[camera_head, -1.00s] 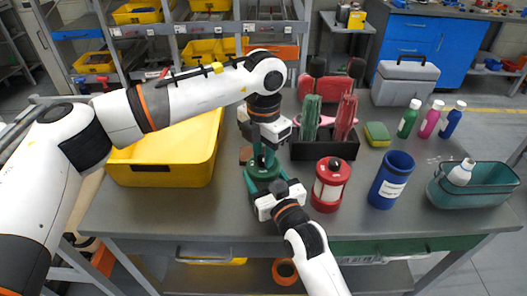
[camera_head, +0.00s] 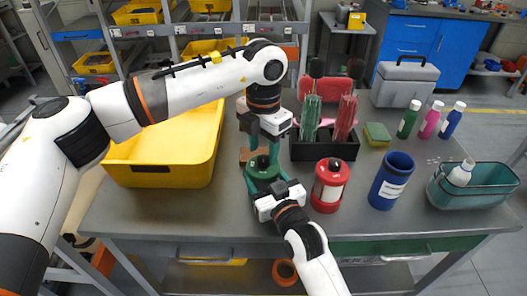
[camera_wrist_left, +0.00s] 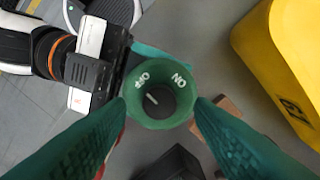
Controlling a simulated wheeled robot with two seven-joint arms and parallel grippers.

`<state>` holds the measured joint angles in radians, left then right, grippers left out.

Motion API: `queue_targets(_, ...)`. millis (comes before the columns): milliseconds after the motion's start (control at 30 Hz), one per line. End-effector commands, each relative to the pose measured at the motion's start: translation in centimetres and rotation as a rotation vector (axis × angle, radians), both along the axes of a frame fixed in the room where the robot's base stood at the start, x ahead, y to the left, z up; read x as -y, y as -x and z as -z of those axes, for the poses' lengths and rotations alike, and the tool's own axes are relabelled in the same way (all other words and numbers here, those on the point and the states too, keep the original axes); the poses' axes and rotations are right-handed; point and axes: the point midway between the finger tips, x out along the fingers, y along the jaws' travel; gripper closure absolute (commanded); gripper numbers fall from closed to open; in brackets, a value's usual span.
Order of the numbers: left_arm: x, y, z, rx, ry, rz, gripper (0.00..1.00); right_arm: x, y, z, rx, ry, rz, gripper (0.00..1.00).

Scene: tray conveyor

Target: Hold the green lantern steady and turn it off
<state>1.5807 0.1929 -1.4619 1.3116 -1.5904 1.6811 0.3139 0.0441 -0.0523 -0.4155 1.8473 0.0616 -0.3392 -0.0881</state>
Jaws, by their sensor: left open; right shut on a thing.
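The green lantern (camera_head: 259,170) stands upright on the grey table, left of the red lantern. In the left wrist view the top of the green lantern (camera_wrist_left: 136,106) shows from above, with white OFF and ON labels and a dark knob (camera_wrist_left: 163,101). The knob's white mark points up-left, towards the OFF side. My left gripper (camera_head: 263,148) is open above the lantern, its teal fingers apart and clear of the knob. My right gripper (camera_head: 272,190) is shut on the lantern's side from the front. Its jaws are partly hidden.
A red lantern (camera_head: 330,187) and a blue canister (camera_head: 391,181) stand to the right. A black box (camera_head: 325,150) with green and red bundles is behind. A yellow bin (camera_head: 200,168) is left. A teal basket (camera_head: 490,186) is at far right.

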Motion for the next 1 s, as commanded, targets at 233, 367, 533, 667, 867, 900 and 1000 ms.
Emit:
queue_targets(233, 0.1, 0.0, -5.6, 0.004, 0.003, 0.001, 0.52, 0.0, 0.0, 0.1, -0.003, 0.001, 0.000, 0.71)
queue_targets(367, 0.1, 0.0, -7.9, 0.003, 0.002, -0.001, 0.52, 0.0, 0.0, 0.1, -0.003, 0.001, 0.000, 0.71)
queue_targets(533, 0.1, 0.0, -9.7, 0.001, 0.003, 0.000, 0.52, 0.0, 0.0, 0.1, -0.002, 0.001, 0.000, 0.71)
queue_targets(667, 0.1, 0.0, -10.1, 0.001, 0.002, 0.000, 0.52, 0.0, 0.0, 0.1, -0.002, 0.001, 0.000, 0.71)
queue_targets(867, 0.0, 0.0, -10.1, 0.000, 0.001, 0.000, 0.52, 0.0, 0.0, 0.1, -0.002, 0.001, 0.000, 0.71)
queue_targets(900, 0.0, 0.0, -10.1, 0.000, 0.001, 0.000, 0.52, 0.0, 0.0, 0.1, -0.002, 0.001, 0.000, 0.71)
queue_targets(1000, 0.0, 0.0, -10.0, 0.000, 0.001, 0.000, 0.52, 0.0, 0.0, 0.1, -0.002, 0.001, 0.000, 0.35)
